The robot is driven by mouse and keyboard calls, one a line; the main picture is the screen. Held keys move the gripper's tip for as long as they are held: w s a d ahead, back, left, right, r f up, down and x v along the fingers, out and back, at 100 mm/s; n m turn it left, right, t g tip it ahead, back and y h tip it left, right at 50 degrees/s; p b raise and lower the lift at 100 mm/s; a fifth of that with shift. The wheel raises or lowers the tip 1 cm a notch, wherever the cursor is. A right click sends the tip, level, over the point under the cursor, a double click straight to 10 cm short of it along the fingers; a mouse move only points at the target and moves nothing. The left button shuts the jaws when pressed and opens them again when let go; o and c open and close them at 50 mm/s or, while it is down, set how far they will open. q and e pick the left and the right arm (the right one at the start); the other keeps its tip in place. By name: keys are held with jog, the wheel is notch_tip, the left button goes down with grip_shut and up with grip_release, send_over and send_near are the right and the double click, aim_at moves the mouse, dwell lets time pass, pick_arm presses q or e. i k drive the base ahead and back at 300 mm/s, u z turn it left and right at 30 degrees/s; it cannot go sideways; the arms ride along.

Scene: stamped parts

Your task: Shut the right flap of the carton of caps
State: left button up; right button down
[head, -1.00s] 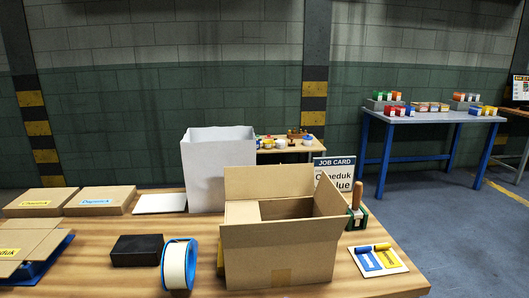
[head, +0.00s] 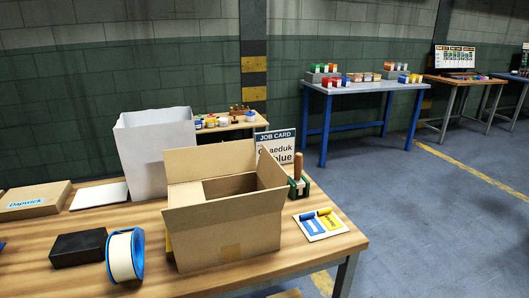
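The brown cardboard carton (head: 232,234) stands open on the wooden table. Its back flap (head: 208,161) stands up behind the opening, and its right flap (head: 270,168) stands up at the right end. A lighter panel (head: 185,194), which looks like the left flap, lies folded in over the left end. The front flap (head: 222,212) is tilted outward along the near edge. The inside is dark, and I see no caps in it. Neither of my grippers is in view.
A white bag (head: 150,150) stands behind the carton. A tape roll (head: 125,256) and black block (head: 78,248) are left of it. A job card (head: 275,145), a wooden-handled stamp (head: 298,180) and a pad with blue and yellow pieces (head: 320,224) are right.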

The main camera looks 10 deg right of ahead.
aim_at(270, 173)
jog(key=z, duration=1.35)
jog(key=i, duration=0.35)
jog(key=u, duration=1.5)
